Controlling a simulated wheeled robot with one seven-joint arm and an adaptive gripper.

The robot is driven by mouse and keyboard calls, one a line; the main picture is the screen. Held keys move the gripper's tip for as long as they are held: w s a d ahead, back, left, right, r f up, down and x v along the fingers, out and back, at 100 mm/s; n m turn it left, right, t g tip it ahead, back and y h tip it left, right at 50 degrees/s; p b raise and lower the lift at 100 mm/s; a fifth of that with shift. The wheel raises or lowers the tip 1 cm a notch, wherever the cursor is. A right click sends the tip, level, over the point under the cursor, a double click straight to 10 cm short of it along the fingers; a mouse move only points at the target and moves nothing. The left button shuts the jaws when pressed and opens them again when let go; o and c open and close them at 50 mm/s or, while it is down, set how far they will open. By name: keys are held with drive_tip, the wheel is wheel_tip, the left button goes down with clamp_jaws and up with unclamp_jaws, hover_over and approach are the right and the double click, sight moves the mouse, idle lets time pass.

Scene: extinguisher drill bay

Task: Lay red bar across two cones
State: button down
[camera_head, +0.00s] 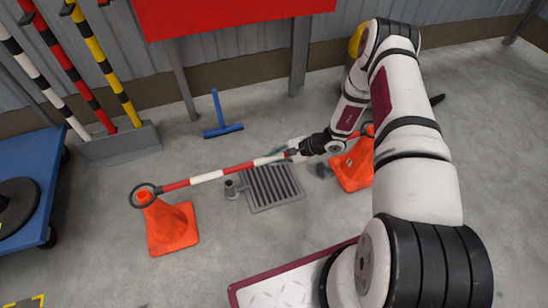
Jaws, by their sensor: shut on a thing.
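The red-and-white bar (207,177) runs across the middle of the camera view, with a dark ring at its left end. That ring shows at the tip of the left orange cone (172,226); I cannot tell whether it sits around the tip or just above it. My gripper (295,152) is shut on the bar toward its right part. The right orange cone (354,167) stands behind my arm. The bar's red right end shows near this cone's top, partly hidden by my arm, so its seating is unclear. Both cones stand upright.
A grey rack (122,143) holds striped bars at the left, near a blue cart (40,190). A red panel (225,14) stands at the back.

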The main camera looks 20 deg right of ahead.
wheel_tip(320, 180, down, 7)
drive_tip(key=b, duration=0.5)
drive_tip(key=shift+f, duration=0.2)
drive_tip(key=c, duration=1.3)
unclamp_jaws()
